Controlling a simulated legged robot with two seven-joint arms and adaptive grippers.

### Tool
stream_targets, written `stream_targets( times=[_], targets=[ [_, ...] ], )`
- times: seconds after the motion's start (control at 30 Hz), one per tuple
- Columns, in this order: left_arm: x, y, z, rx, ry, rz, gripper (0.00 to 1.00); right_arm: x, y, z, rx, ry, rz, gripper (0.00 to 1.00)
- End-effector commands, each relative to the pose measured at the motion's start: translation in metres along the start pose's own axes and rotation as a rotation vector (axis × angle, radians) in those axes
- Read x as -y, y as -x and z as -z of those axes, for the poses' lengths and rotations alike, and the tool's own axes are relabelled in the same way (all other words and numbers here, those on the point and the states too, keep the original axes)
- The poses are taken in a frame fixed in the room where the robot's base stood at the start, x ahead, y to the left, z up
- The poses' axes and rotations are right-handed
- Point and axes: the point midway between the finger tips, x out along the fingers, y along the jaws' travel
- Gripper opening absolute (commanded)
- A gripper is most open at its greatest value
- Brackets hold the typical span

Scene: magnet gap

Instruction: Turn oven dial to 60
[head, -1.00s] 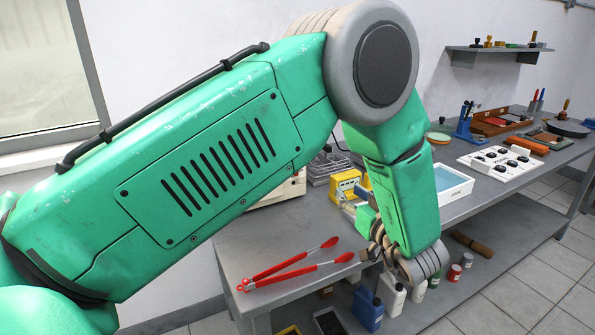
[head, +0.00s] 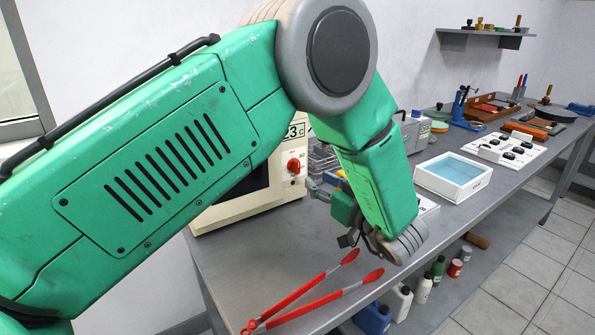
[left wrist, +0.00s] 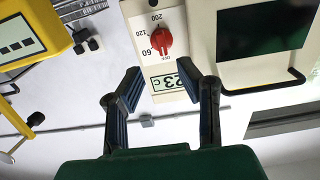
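The cream oven (head: 245,212) stands on the bench, partly behind my left arm. Its red dial (head: 294,165) is on the right of its front, below a display ending in "3 C". In the left wrist view the oven appears upside down, with the dial (left wrist: 161,42) ringed by marks including 60, 120 and 200. My right gripper is not in view.
Red tongs (head: 315,290) lie at the bench's front edge. A white tray with a blue inside (head: 453,178) and a white panel with black knobs (head: 505,150) stand to the right. A yellow device (left wrist: 30,30) shows in the left wrist view. Bottles stand on the lower shelf.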

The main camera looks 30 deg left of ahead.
Motion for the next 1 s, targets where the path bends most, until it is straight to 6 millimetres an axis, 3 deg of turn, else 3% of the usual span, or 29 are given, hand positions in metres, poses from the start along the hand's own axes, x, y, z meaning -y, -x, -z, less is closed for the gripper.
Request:
stream_targets(
  times=[0.5,0.87,0.97,1.0],
  targets=[
    [0.001,-0.069,-0.001,0.002,0.001,0.002,0.31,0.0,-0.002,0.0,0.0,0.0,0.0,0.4],
    [0.001,-0.075,0.0,0.001,0.0,0.001,0.31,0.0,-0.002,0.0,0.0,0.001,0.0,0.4],
    [0.001,-0.075,0.0,0.001,0.0,0.001,0.0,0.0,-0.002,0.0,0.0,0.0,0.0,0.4],
    [0.001,-0.075,0.0,0.001,0.0,0.001,0.0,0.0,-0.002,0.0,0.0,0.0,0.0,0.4]
  ],
)
